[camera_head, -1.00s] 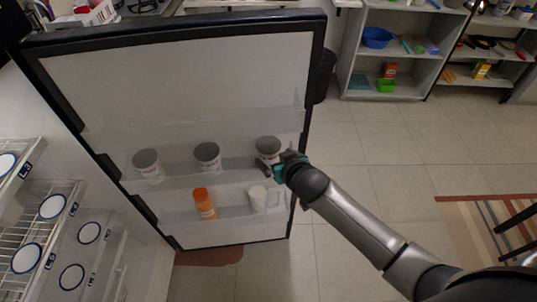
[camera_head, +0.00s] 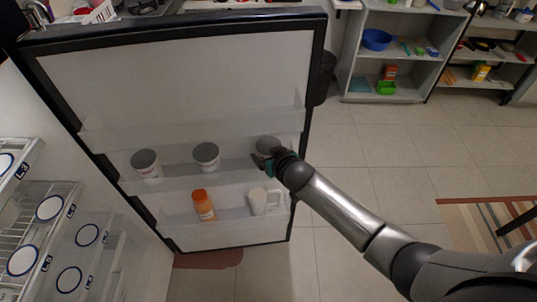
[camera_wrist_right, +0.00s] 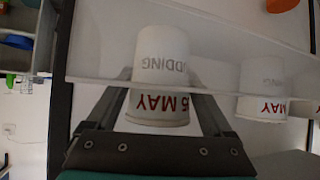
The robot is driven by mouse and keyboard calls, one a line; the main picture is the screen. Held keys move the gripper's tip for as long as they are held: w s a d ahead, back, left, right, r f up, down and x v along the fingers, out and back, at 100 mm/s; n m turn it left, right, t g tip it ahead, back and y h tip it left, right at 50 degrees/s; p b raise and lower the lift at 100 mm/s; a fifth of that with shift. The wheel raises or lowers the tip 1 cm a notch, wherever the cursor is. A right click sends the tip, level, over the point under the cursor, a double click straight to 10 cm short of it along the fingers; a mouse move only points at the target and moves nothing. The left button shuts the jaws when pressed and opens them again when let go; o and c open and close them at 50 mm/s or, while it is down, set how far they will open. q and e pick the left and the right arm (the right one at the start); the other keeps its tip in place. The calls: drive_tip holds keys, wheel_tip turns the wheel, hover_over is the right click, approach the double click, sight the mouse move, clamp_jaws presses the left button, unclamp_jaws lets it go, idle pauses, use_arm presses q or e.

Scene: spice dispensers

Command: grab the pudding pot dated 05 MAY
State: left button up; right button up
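Three white pots with grey lids stand in the upper door bin of the open fridge: left pot (camera_head: 146,162), middle pot (camera_head: 206,156) and right pot (camera_head: 268,145). My right gripper (camera_head: 264,161) is at the right pot and partly covers it. In the right wrist view, a white pot (camera_wrist_right: 160,75) marked PUDDING and, in red, MAY stands between my open fingers (camera_wrist_right: 162,95); contact is unclear. Its day number is partly cut off, seemingly ending in 5 or 6. A neighbouring pot (camera_wrist_right: 262,85) also reads MAY, its day hidden. My left gripper is out of view.
A translucent bin wall (camera_wrist_right: 225,88) crosses in front of the pots. The lower bin holds an orange bottle (camera_head: 203,205) and a white jug (camera_head: 262,201). Wire fridge shelves (camera_head: 45,190) are at left.

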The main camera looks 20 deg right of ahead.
drive_tip(key=c, duration=1.1)
drive_tip(key=shift+r, duration=0.1)
